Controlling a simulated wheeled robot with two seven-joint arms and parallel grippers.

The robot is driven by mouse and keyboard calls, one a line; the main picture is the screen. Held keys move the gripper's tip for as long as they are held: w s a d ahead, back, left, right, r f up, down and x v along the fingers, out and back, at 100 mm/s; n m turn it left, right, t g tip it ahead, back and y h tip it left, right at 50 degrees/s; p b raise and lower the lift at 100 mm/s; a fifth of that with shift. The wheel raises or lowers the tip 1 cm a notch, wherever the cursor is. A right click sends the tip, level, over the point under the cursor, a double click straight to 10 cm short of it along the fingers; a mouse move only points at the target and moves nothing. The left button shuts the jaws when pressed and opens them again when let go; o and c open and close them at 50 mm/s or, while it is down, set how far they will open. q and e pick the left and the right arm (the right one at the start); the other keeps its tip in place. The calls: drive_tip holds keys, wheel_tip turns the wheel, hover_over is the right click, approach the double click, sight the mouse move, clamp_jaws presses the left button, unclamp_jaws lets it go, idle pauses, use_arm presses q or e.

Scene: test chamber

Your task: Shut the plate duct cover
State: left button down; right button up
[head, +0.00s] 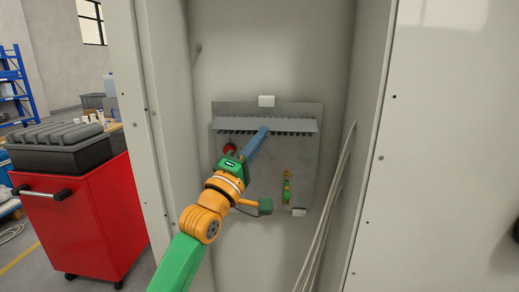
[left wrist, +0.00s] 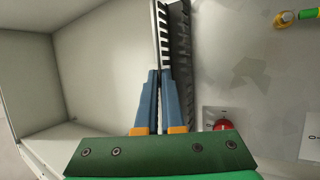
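A long grey slotted plate duct runs across a grey mounting panel (head: 245,165) inside the cabinet. A plain grey band, which looks like the duct cover (head: 290,125), lies along it, with dark slots showing along its lower edge. I cannot tell its exact angle. In the left wrist view the cover shows as a dark grey strip (left wrist: 180,35) beside a toothed row (left wrist: 160,28). My left gripper (head: 265,130) reaches the duct near its middle. Its blue fingertips (left wrist: 159,72) are close together at the duct's edge, with nothing visibly held. Contact is unclear. My right gripper is not in view.
A red knob (head: 229,148) sits just below the duct on the left; green and yellow parts (head: 287,190) sit lower right. Cables (head: 325,205) hang along the right cabinet wall. A red cart (head: 75,215) stands outside on the left.

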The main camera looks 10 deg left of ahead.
use_arm(q)
drive_tip(key=shift+f, duration=0.1)
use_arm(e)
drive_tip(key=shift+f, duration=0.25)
use_arm(q)
drive_tip(key=c, duration=1)
unclamp_jaws()
drive_tip(key=shift+c, duration=0.2)
